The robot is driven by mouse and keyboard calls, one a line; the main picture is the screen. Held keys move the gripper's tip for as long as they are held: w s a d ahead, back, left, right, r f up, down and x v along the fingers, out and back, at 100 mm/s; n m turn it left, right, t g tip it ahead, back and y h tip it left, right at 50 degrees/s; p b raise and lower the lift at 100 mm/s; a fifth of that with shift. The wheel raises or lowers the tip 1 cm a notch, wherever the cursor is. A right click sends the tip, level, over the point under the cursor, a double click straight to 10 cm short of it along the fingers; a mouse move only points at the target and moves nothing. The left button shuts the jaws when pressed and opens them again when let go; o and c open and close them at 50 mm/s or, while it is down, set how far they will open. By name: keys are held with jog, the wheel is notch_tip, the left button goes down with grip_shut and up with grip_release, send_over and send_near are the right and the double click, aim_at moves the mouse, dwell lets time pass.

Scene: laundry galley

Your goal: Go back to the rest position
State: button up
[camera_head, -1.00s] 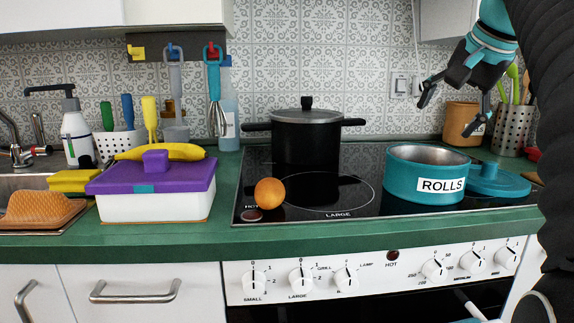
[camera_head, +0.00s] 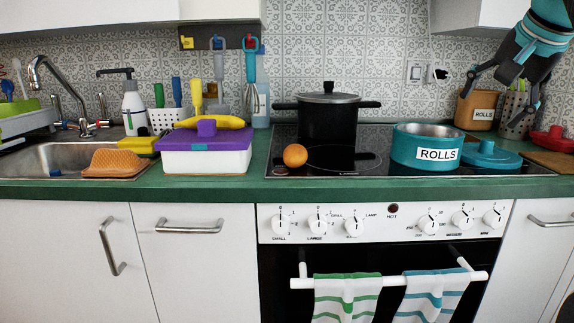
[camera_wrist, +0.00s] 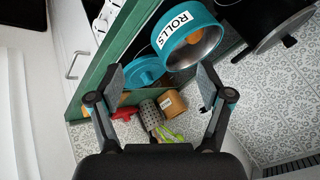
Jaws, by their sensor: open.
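My gripper (camera_head: 503,88) is open and empty, high at the upper right in the head view, in front of the tiled wall. In the wrist view its two fingers (camera_wrist: 160,90) are spread apart with nothing between them touching. Below and beyond it stands a teal pot labelled ROLLS (camera_head: 424,147) on the hob, with its teal lid (camera_head: 489,155) beside it. Both also show in the wrist view, the pot (camera_wrist: 185,40) and the lid (camera_wrist: 143,70). An orange ball-like fruit (camera_head: 295,156) rests on the hob's left part.
A black lidded pot (camera_head: 328,118) stands at the back of the hob. A purple-lidded white box (camera_head: 206,161) with a banana on it stands left. A brown labelled canister (camera_head: 476,108) and a utensil holder (camera_head: 516,122) are near my gripper. Striped towels (camera_head: 347,298) hang from the oven handle.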

notch_tip(320, 180, down, 18)
jog(key=s+a+n+g, duration=0.2)
jog(key=a+n, duration=0.1)
jog(key=s+a+f+n, duration=0.6)
jog(key=s+a+f, duration=0.9)
jog(key=f, duration=0.3)
jog(key=shift+s+a+f+n, duration=0.2)
jog(key=shift+s+f+n, duration=0.05)
jog(key=shift+s+n, duration=0.2)
